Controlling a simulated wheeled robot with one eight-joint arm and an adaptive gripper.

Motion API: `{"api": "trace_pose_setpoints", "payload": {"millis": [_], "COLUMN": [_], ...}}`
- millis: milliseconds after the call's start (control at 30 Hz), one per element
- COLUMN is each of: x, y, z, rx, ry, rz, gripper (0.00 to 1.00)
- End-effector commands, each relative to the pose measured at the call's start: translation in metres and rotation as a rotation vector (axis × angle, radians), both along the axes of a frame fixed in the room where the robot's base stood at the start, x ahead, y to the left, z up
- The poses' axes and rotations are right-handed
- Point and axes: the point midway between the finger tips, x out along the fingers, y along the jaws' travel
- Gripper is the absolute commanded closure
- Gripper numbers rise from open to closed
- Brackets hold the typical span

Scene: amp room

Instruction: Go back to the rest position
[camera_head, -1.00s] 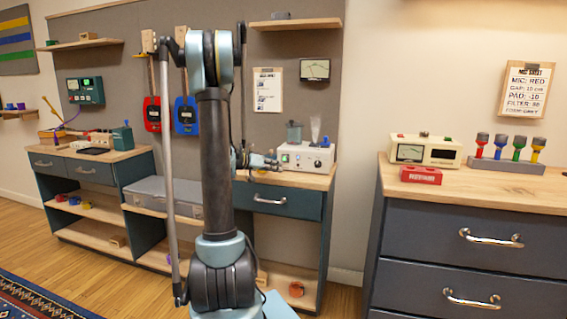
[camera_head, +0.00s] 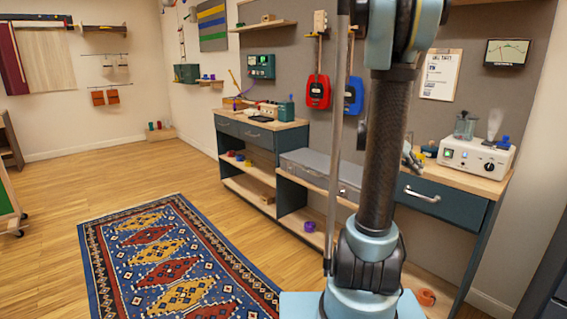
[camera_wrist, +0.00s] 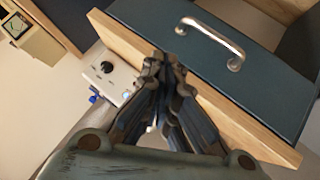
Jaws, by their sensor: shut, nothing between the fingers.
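My gripper (camera_wrist: 163,65) is shut and empty in the wrist view, its dark fingers meeting at the tips. Behind the fingertips are the wooden edge of the bench and a dark teal drawer (camera_wrist: 240,85) with a silver handle. In the head view, my gripper (camera_head: 413,160) shows small beside my upright arm, at the front of the bench and left of the white amp box (camera_head: 475,157). The arm hides part of the wrist. Whether the gripper touches the bench cannot be told.
A patterned rug (camera_head: 172,260) lies on the wooden floor at left, with open floor around it. The long bench (camera_head: 450,178) runs along the wall, a grey case (camera_head: 305,170) on its lower middle shelf. A dark cabinet (camera_head: 545,270) stands at the right edge.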

Motion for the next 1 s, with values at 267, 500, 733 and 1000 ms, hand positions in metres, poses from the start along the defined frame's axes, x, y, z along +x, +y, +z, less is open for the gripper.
{"api": "trace_pose_setpoints", "payload": {"millis": [267, 500, 733, 1000], "x": [-0.044, -0.083, -0.124, -0.172], "y": [0.067, 0.123, 0.175, 0.234], "z": [-0.012, -0.029, -0.049, -0.076], "rx": [0.167, 0.306, 0.433, 0.576], "ry": [0.077, 0.139, 0.194, 0.248], "rz": [0.141, 0.279, 0.423, 0.608], "gripper": [1.0, 1.0, 1.0, 1.0]}}
